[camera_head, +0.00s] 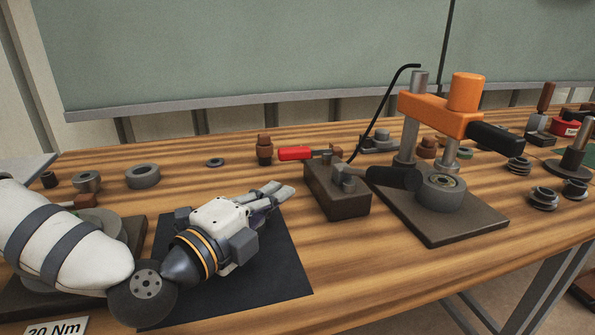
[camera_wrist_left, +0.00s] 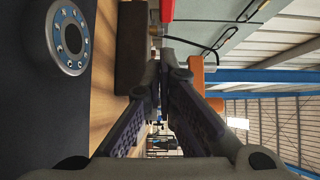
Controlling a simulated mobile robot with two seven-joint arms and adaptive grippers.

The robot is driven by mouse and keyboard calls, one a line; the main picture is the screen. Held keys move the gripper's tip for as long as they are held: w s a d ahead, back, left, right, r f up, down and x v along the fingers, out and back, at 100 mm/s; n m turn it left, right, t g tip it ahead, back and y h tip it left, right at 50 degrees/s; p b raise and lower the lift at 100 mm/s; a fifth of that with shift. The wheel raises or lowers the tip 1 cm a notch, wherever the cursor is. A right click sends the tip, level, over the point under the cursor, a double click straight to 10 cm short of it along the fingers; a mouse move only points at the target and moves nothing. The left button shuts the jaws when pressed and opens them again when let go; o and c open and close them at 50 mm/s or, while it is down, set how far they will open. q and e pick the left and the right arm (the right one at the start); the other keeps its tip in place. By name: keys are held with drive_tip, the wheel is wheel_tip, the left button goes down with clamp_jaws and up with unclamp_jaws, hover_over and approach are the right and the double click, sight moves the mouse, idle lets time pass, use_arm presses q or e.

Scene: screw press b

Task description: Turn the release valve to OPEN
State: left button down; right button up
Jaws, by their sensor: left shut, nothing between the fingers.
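The dark block (camera_head: 338,190) stands on the bench between my left gripper and the orange press (camera_head: 440,112). A red-handled lever (camera_head: 296,153) sticks out to the left from its top; it looks like the release valve, but no OPEN mark is readable. A black-handled lever (camera_head: 393,178) points right from the block. In the left wrist view the red handle (camera_wrist_left: 167,10) is at the top edge, beside the block (camera_wrist_left: 130,45). My left gripper (camera_head: 285,191) is shut and empty, above the black mat, left of the block and apart from it. My right gripper is out of view.
The black mat (camera_head: 275,268) lies under my left gripper. In the left wrist view, a grey ring with blue marks (camera_wrist_left: 70,38) sits on the dark surface. A brown peg (camera_head: 264,150) and loose rings (camera_head: 142,176) stand behind. Bare bench lies in front of the block.

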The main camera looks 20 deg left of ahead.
use_arm(q)
approach(308, 157)
drive_tip(key=d, duration=0.1)
drive_tip(key=w+d, duration=0.1)
drive_tip(key=d, duration=0.1)
drive_tip(key=shift+d+f+b, duration=0.15)
drive_tip(key=shift+f+b, duration=0.05)
drive_tip(key=shift+b, duration=0.2)
drive_tip(key=shift+w+a+r, duration=0.1)
drive_tip(key=shift+w+a, duration=0.4)
drive_tip(key=shift+w, duration=0.35)
drive_tip(key=shift+w+a+r, duration=0.1)
drive_tip(key=shift+w+a, duration=0.4)
drive_tip(key=shift+w, duration=0.35)
